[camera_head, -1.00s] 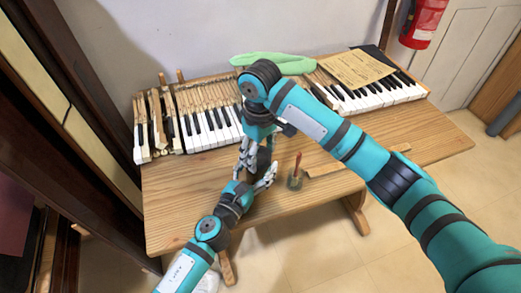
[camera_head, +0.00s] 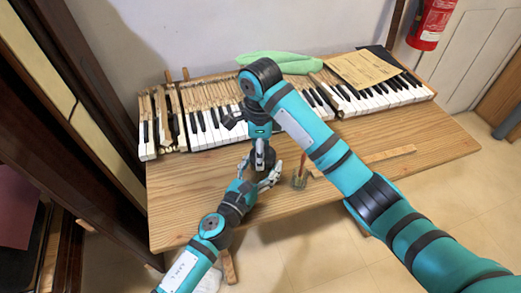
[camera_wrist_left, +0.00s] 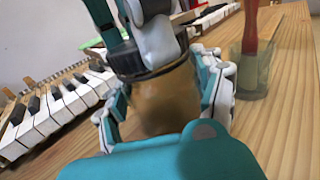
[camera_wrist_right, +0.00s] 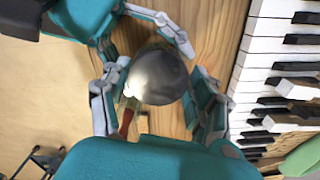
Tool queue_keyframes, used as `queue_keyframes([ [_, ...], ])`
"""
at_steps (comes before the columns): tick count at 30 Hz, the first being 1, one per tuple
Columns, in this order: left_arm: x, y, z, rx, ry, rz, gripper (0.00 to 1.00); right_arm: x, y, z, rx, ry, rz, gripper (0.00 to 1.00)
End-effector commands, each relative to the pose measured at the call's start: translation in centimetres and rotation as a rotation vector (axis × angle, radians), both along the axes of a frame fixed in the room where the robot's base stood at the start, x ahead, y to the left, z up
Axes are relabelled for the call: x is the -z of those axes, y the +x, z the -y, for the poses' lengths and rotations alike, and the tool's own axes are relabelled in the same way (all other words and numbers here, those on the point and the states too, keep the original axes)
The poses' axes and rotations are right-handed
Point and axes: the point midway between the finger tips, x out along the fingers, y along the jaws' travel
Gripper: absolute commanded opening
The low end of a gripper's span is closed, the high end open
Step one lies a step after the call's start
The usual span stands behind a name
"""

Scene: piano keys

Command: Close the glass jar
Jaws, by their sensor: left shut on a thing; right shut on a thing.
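The glass jar (camera_wrist_left: 165,103), with brownish contents, stands between the fingers of my left gripper (camera_wrist_left: 165,110), which is shut on its body. The round metal lid (camera_wrist_right: 158,76) shows from above in the right wrist view. My right gripper (camera_wrist_right: 160,98) is shut on the lid from above. In the left wrist view the lid's dark rim (camera_wrist_left: 150,70) is at the jar's mouth; I cannot tell if it is seated or threaded. In the head view my left gripper (camera_head: 259,182) and right gripper (camera_head: 261,157) meet there, hiding most of the jar.
A small glass with a red-handled brush (camera_head: 300,178) stands just right of the jar. A wooden strip (camera_head: 365,160) lies to its right. Piano keys (camera_head: 212,128) line the back of the wooden table (camera_head: 190,190), with a green cloth (camera_head: 280,62) behind. The table's front left is clear.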

Motion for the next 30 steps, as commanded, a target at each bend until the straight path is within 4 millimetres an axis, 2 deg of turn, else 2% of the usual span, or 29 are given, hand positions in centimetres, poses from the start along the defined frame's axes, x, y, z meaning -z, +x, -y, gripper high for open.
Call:
queue_keyframes([
  [2,0.2,-0.1,0.0,0.000,0.002,-0.004,0.00,-0.1,0.2,0.1,0.001,-0.001,0.006,0.48],
  [3,0.2,-0.1,0.0,0.000,0.002,-0.004,0.00,-0.1,0.2,0.1,0.000,-0.001,0.006,0.65],
  [8,0.2,-0.1,0.0,0.000,0.002,-0.004,0.00,-0.1,0.1,0.1,-0.002,-0.001,0.004,0.84],
  [16,0.2,-0.1,0.0,0.000,0.002,-0.004,0.00,-0.2,0.1,0.1,-0.005,-0.001,0.004,0.84],
  [24,0.2,-0.1,0.0,0.000,0.002,-0.004,0.00,-3.5,0.2,0.1,-0.005,-0.003,0.008,0.84],
  [30,0.2,-0.1,0.0,0.000,0.002,-0.004,0.00,-4.5,0.0,0.0,-0.005,-0.001,0.001,0.84],
])
